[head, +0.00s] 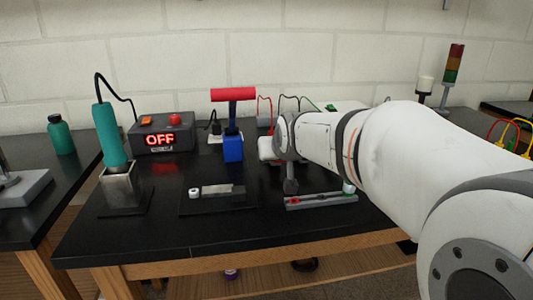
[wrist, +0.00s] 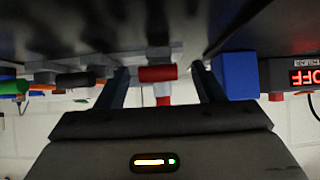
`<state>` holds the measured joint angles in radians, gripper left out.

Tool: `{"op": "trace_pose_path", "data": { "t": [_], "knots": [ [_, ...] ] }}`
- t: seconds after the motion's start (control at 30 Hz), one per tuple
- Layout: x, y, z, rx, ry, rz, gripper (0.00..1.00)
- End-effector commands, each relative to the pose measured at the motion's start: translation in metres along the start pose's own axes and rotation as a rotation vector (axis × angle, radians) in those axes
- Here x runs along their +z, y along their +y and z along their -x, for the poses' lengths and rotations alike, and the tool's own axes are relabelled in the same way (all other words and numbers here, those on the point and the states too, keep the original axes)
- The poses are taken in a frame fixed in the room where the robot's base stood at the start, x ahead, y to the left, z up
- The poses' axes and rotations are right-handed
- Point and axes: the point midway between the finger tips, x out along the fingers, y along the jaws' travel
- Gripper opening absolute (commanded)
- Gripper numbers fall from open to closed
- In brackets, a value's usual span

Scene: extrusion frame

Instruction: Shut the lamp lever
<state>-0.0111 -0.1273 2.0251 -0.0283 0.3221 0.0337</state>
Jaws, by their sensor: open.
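My gripper (wrist: 160,70) is open in the wrist view, one finger on each side of a short red handle (wrist: 158,74). The handle lies crosswise in the gap, with a smaller red part and a pale post beside it. I see no contact between fingers and handle. It may be the lamp lever; no label confirms this. In the head view my arm covers this spot and hides the fingers. A signal tower lamp (head: 455,63) with red, amber and green sections stands at the back right.
A blue block (wrist: 235,75) is close beside one finger; in the head view it stands under a red-topped T-shaped tool (head: 233,95). A box reading OFF (head: 160,138), a teal-handled tool (head: 110,135) and a grey rail (head: 320,201) share the black bench (head: 150,235).

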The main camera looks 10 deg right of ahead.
Motion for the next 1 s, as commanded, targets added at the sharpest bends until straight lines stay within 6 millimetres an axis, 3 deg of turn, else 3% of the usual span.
{"op": "trace_pose_path", "data": {
  "t": [0.4, 0.87, 1.0],
  "knots": [
    [-0.002, 0.000, 0.065, -0.001, 0.004, 0.000, 0.62],
    [0.000, 0.000, 0.074, -0.001, 0.000, 0.000, 0.62],
    [0.000, 0.000, 0.085, 0.000, -0.033, 0.001, 0.62]
  ]
}}
